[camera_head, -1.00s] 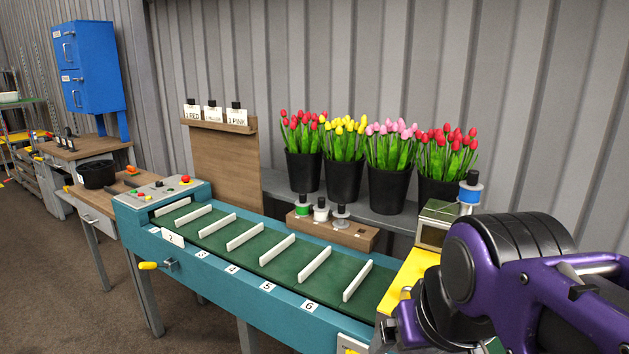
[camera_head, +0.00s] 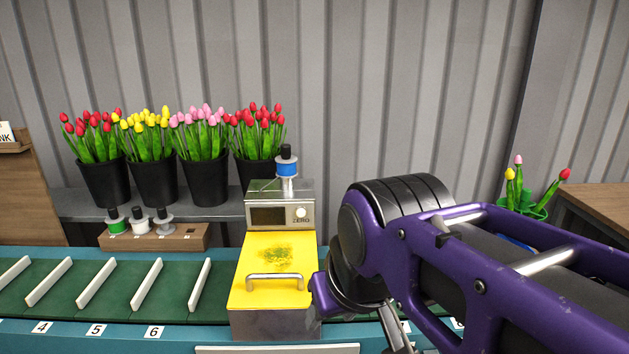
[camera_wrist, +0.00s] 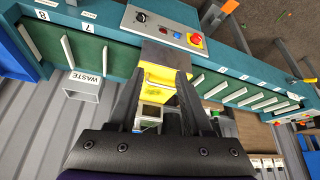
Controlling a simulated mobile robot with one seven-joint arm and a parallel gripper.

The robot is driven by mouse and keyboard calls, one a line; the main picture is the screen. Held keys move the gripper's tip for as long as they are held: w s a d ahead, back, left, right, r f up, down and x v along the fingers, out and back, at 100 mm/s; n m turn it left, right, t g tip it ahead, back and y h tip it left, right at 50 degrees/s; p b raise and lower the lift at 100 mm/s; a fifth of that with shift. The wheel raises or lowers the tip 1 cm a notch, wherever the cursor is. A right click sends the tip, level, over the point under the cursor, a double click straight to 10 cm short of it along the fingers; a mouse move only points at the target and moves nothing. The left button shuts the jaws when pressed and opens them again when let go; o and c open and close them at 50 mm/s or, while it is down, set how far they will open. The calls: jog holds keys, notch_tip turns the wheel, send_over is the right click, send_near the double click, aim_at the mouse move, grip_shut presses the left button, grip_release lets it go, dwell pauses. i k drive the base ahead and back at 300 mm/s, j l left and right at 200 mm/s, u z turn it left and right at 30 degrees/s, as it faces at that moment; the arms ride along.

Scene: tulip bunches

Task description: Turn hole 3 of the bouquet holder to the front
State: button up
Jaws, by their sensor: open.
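A green holder (camera_head: 537,212) with a few tulips, one yellow, one pink and one red, stands at the right edge of the head view, by a brown wooden table. It looks like the bouquet holder. My purple arm hides its lower part, and no hole numbers can be read on it. My gripper (camera_wrist: 160,76) is open in the wrist view, with nothing between its dark fingers. It points toward the yellow-topped machine and the conveyor, away from the holder. In the head view my arm hides most of the gripper.
Black buckets (camera_head: 207,180) of tulips stand behind. A wooden table (camera_head: 590,205) is at the right. The wrist view shows a WASTE chute (camera_wrist: 84,85) and a control panel (camera_wrist: 165,28) with a red button.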

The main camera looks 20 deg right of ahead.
aim_at(525, 207)
jog(key=z, duration=1.8)
jog(key=i+l+u, duration=0.1)
jog(key=l, duration=0.25)
jog(key=i+l+u, duration=0.15)
jog(key=i+l, duration=0.15)
jog(key=i+l+u, duration=0.1)
jog(key=l, duration=0.4)
jog(key=i+l+u, duration=0.1)
jog(key=l, duration=0.3)
jog(key=i+l+u, duration=0.15)
jog(key=l, duration=0.25)
jog(key=i+l+u, duration=0.1)
jog(key=l, duration=0.35)
jog(key=i, duration=0.1)
